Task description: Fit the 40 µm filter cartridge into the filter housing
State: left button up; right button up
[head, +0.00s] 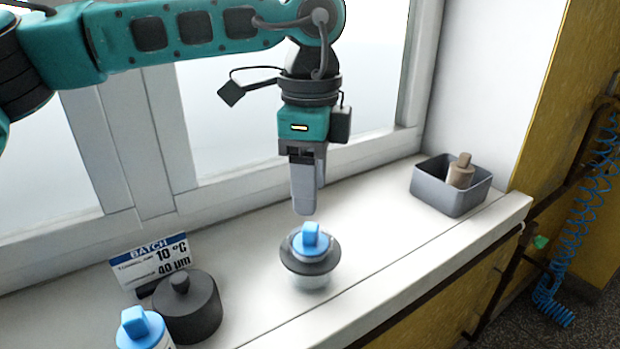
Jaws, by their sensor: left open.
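A cartridge with a blue cap and blue grip tab (311,236) stands upright in the filter housing, which has a dark ring-shaped collar (291,264) and a pale, clear-looking lower part. How deep the cartridge sits is hard to tell, and no micron marking on it is readable. My left gripper (312,200) points down just above the blue tab, open and empty, apart from the cartridge. A second blue-topped cartridge (140,330) with a white body stands at the lower left, cut off by the picture edge. My right gripper is not in view.
A dark round lid with a knob (187,308) lies on the sill (390,262). Behind it a batch card (152,262) reads 10 °C and 40 µm. The window frame rises close behind.

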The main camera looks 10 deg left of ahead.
pick_arm(q)
notch_tip(320, 180, up, 7)
jog(key=p, duration=0.4)
